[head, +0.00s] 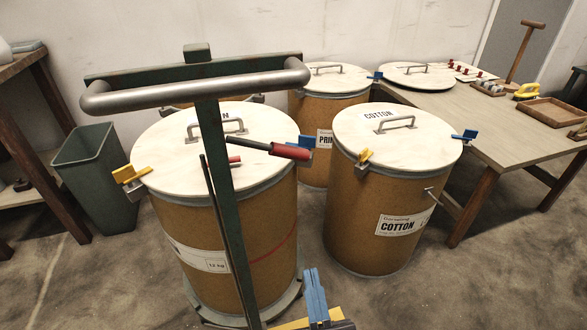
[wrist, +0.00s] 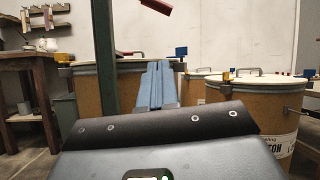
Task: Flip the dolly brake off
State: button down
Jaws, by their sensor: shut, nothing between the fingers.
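The dolly has a green upright post (head: 225,215) with a grey crossbar handle (head: 195,92). A black lever with a red grip (head: 290,151) sticks out rightward from the post, over the near drum's lid; I take it as the brake lever. The red grip also shows at the top of the wrist view (wrist: 157,5), above my fingers. My gripper (head: 316,290) shows blue fingers at the bottom of the head view, right of the post. In the wrist view the fingers (wrist: 156,85) are together and empty. They are below the lever and apart from it.
The near drum (head: 185,215) stands on the dolly's round base (head: 285,303), behind the post. A cotton drum (head: 370,220) stands to its right, with another drum (head: 325,115) behind. A wooden table (head: 500,120) is at right, a green bin (head: 95,180) at left.

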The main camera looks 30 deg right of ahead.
aim_at(272, 148)
jog(key=shift+w+a+r+m+g+h+p, duration=0.3)
jog(key=shift+w+m+h, duration=0.45)
jog(key=shift+m, duration=0.85)
jog(key=shift+w+a+r+m+g+h+p, duration=0.3)
jog(key=shift+w+m+h, duration=0.45)
jog(key=shift+m, duration=0.85)
jog(key=shift+w+a+r+m+g+h+p, duration=0.15)
jog(key=shift+w+a+r+m+g+h, duration=0.4)
jog(key=shift+m, duration=1.05)
jog(key=shift+w+d+f, duration=0.15)
jog(key=shift+w+d, duration=0.05)
jog(key=shift+w, duration=0.1)
jog(key=s+r+p+x, duration=0.1)
jog(key=r+x, duration=0.1)
jog(key=x, duration=1)
jog(key=shift+s+d+r, duration=0.2)
jog(key=shift+d+r, duration=0.1)
jog(key=shift+r, duration=0.05)
jog(key=shift+d+t, duration=0.1)
jog(key=shift+t, duration=0.15)
